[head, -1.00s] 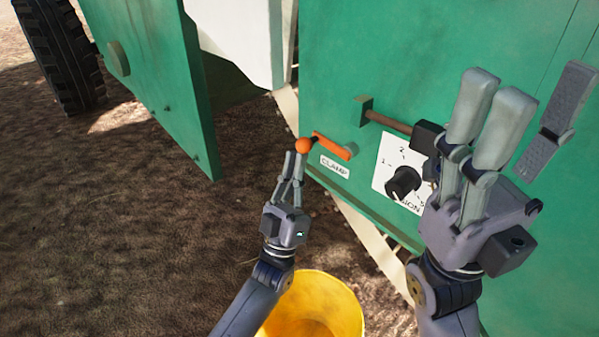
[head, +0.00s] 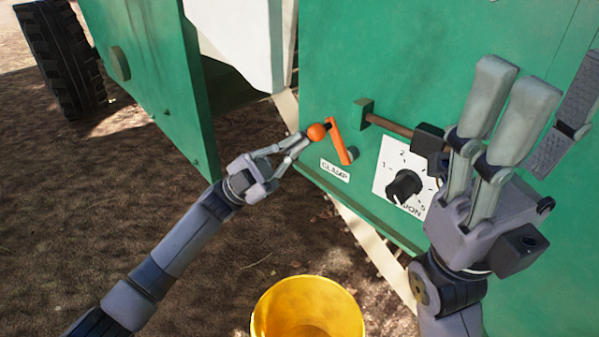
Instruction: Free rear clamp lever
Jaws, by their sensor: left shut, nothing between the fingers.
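The orange clamp lever (head: 339,141) is on the green machine panel above a white "CLAMP" label (head: 334,170). Its arm slopes steeply from a dark pivot at lower right up to the left, with a round orange knob (head: 317,132) at its upper end. My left gripper (head: 303,142) reaches in from the lower left. Its fingers are shut with nothing between them, and the tips are at the knob's lower left side, seemingly touching it. My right gripper (head: 548,105) is open and empty in front of the panel at right, with its fingers upward.
A dial (head: 404,186) on a white plate and a brown rod (head: 390,124) with a dark block are right of the lever. A yellow bucket (head: 347,304) stands below on the soil. A green side panel (head: 150,75) and a tyre (head: 62,60) are at left.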

